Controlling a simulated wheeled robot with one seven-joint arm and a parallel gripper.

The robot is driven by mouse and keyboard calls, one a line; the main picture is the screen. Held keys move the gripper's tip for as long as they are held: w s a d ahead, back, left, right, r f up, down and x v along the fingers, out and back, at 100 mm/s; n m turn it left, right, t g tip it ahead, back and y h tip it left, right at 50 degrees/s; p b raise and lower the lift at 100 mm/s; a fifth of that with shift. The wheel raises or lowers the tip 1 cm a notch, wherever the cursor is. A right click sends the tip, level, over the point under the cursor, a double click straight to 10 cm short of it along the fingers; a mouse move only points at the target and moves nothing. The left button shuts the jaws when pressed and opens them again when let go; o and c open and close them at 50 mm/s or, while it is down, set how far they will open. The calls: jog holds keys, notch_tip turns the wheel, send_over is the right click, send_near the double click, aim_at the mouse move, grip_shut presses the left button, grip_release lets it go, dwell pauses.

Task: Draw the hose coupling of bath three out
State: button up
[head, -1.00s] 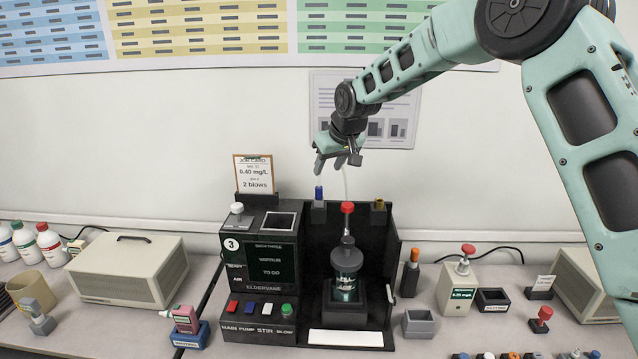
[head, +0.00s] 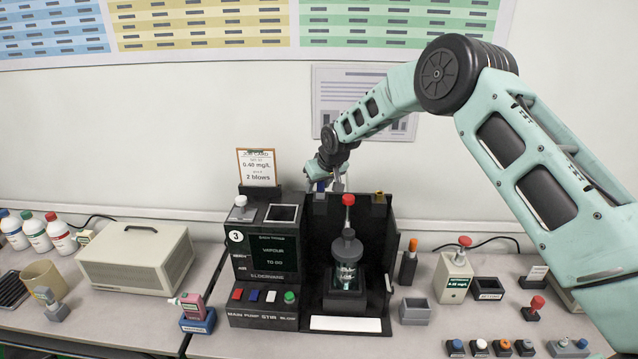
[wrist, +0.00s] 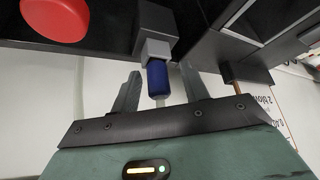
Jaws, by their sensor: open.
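Bath three is the black unit with a "3" badge (head: 236,236) and a dark bay holding a clear, dark-topped vessel (head: 346,258). The blue hose coupling (wrist: 157,80) sits in a grey socket (wrist: 155,48) on the unit, with a pale hose running from its free end. In the head view the coupling (head: 320,187) is at the back of the unit, partly covered by my gripper. My gripper (wrist: 161,72) is open, with one finger on each side of the coupling. I see gaps between the fingers and the coupling.
A red knob (head: 348,200) tops the vessel; it looms large in the wrist view (wrist: 55,16). A brass-coloured fitting (head: 379,197) stands at the back right of the bay. A job card (head: 260,167) stands at left. The wall is close behind.

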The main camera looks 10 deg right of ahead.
grip_shut()
jog(key=shift+r, duration=0.1)
jog(key=shift+r+p, duration=1.35)
jog(key=shift+r, duration=1.45)
